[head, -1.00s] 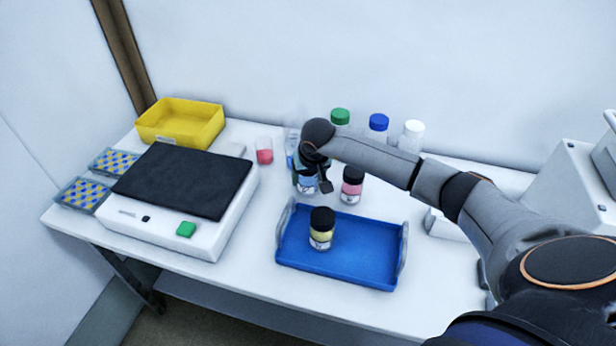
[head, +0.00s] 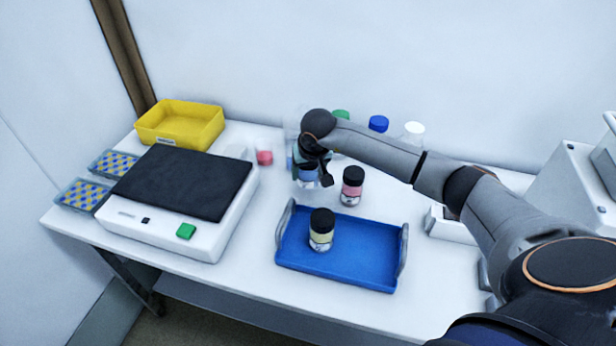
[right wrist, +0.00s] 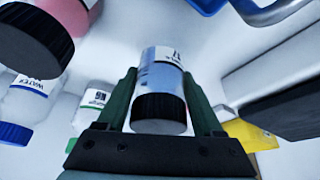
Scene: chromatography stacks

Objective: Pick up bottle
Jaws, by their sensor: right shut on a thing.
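My right gripper (head: 311,176) is shut on a small bottle with blue contents, a white label and a black cap. In the right wrist view this bottle (right wrist: 161,72) sits between the two green fingers (right wrist: 160,85). In the head view the bottle (head: 307,181) is partly hidden by the gripper, behind the blue tray (head: 365,258). I cannot tell clearly whether its base is off the table. A pink bottle (head: 352,188) with a black cap stands just right of it. A yellow bottle (head: 320,232) with a black cap stands in the tray. My left gripper is not in view.
Bottles with green (head: 341,117), blue (head: 378,124) and white (head: 414,128) caps stand at the back, partly behind my arm. The tray's right half is clear.

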